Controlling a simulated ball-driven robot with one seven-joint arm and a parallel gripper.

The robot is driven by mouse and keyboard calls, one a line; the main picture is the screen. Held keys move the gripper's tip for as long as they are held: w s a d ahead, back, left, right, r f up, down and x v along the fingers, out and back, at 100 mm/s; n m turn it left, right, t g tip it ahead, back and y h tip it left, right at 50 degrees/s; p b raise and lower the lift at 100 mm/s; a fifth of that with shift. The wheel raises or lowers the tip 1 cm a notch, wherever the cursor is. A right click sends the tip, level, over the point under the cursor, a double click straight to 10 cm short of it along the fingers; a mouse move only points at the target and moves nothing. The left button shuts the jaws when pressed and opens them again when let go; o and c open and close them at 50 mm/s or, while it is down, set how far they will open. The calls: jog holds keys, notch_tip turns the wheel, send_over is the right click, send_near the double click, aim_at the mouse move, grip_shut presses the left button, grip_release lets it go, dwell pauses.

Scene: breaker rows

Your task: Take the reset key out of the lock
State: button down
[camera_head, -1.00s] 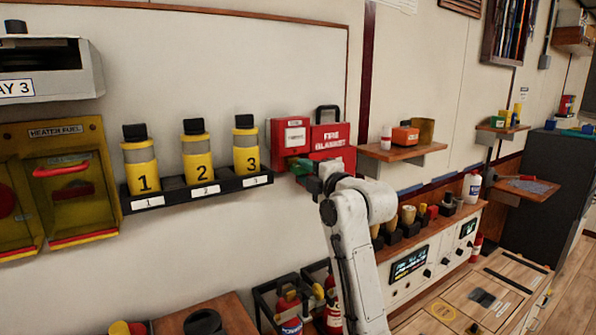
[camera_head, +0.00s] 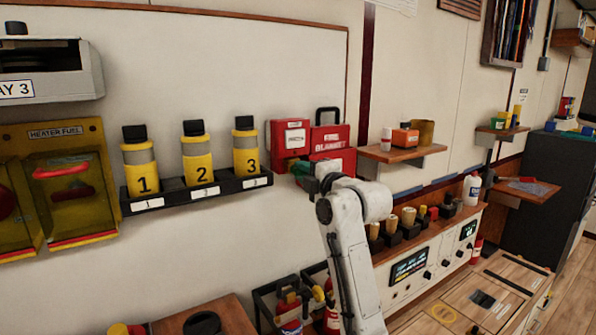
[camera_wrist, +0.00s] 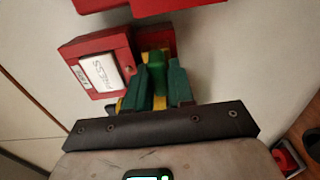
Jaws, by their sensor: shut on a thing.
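My gripper (camera_wrist: 159,84) is shut on a green handle, which I take to be the reset key (camera_wrist: 156,70), between its dark green fingers. Yellow parts show beside the fingers.
A red fire blanket case (camera_head: 329,139) hangs directly right of the red box, close to my gripper. A rack (camera_head: 199,190) with numbered yellow canisters is to the left. A wooden shelf (camera_head: 402,152) with small items is to the right. Bare wall lies below the rack.

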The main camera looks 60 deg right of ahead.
jog(key=shift+s+a, duration=0.1)
jog(key=shift+s, duration=0.05)
jog(key=shift+s+a, duration=0.15)
jog(key=shift+s, duration=0.15)
jog(key=shift+s+a, duration=0.35)
jog(key=shift+s, duration=0.25)
jog(key=shift+s+a, duration=0.2)
jog(key=shift+s, duration=0.05)
jog(key=shift+s+a, duration=0.35)
jog(key=shift+s, duration=0.25)
jog(key=shift+s+a, duration=0.15)
jog(key=shift+s, duration=0.05)
dwell(0.5)
